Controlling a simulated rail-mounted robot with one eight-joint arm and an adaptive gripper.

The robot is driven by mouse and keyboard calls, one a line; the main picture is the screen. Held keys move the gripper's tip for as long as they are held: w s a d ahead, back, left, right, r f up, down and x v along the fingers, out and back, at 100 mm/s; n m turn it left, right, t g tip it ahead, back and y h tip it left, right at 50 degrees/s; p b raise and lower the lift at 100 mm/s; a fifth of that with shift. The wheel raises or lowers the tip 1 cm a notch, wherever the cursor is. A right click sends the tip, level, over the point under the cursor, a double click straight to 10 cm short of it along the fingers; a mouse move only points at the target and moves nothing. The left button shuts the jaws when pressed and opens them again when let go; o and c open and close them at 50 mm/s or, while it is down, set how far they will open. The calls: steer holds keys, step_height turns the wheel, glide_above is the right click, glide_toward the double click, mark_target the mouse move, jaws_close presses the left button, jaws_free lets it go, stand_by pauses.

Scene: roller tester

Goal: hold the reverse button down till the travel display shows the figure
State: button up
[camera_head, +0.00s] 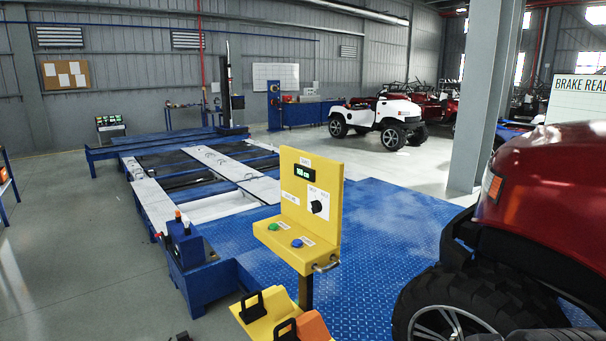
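A yellow control stand (325,225) on a dark post stands in the middle foreground. Its upright panel carries a small travel display (304,172) with green figures, perhaps 160 cm; the middle digit is unclear. Below the display at right is a black knob (317,207) on a white plate. On the stand's sloping ledge are a green button (273,227) and a blue button (297,243), each beside a small label. The labels are too small to read, so I cannot tell which is the reverse button. I see nothing touching either button. I cannot make out my gripper.
A metal handle (327,265) juts from the stand's lower right side. Yellow and orange blocks (316,325) with black handles sit at the bottom. A red vehicle (555,190) with a big black tyre (470,295) fills the right. Blue tread plate (385,235) lies between.

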jaws_close()
stand_by(1.2)
